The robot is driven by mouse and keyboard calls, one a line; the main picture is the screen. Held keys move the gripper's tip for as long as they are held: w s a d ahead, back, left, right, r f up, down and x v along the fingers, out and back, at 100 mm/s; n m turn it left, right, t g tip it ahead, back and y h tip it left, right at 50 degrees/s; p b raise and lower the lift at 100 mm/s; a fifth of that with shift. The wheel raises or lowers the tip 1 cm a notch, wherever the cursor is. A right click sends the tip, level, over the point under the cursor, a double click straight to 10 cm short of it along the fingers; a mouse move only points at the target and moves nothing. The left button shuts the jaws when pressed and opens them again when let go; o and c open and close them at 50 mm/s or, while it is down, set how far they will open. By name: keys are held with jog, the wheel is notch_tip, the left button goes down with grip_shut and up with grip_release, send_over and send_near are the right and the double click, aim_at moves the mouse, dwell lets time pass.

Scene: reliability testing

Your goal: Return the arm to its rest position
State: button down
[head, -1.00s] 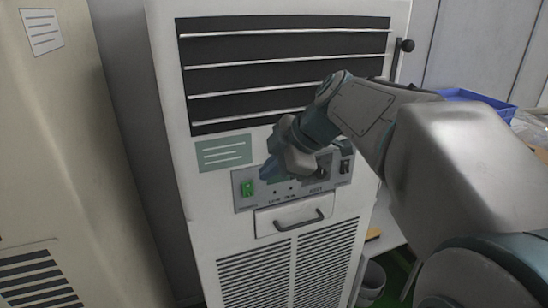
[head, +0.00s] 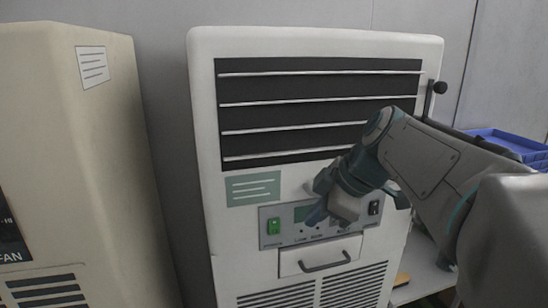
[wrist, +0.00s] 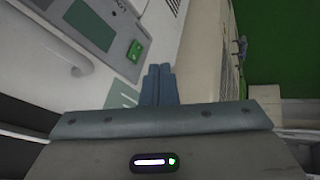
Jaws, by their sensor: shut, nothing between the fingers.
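My gripper (head: 316,214) is in front of the control panel of a tall white cabinet (head: 205,130) in the head view. Its blue fingers also show in the wrist view (wrist: 158,84), pressed together with nothing between them. My grey and teal arm reaches in from the right and hides part of the panel. The panel (head: 291,234) has a green switch (head: 273,226) at its left and a dark switch (head: 374,208) at its right. The green switch also shows in the wrist view (wrist: 135,50). I cannot tell the exact gap between fingers and panel.
A beige cabinet (head: 90,150) stands at the left. Below the panel is a drawer with a dark handle (head: 325,262). A blue tray (head: 508,143) lies on a surface at the right, behind my arm. A green floor (wrist: 285,45) shows in the wrist view.

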jog(key=s+d+f+m+h, duration=0.2)
jog(key=s+f+m, duration=0.5)
jog(key=f+m, duration=0.1)
jog(key=s+d+f+m+g+h, duration=0.1)
jog(key=s+d+f+m+h, duration=0.2)
jog(key=s+f+m, duration=0.4)
jog(key=shift+d+f+m, duration=0.35)
jog(key=shift+f+m, duration=0.15)
jog(key=shift+f, duration=0.4)
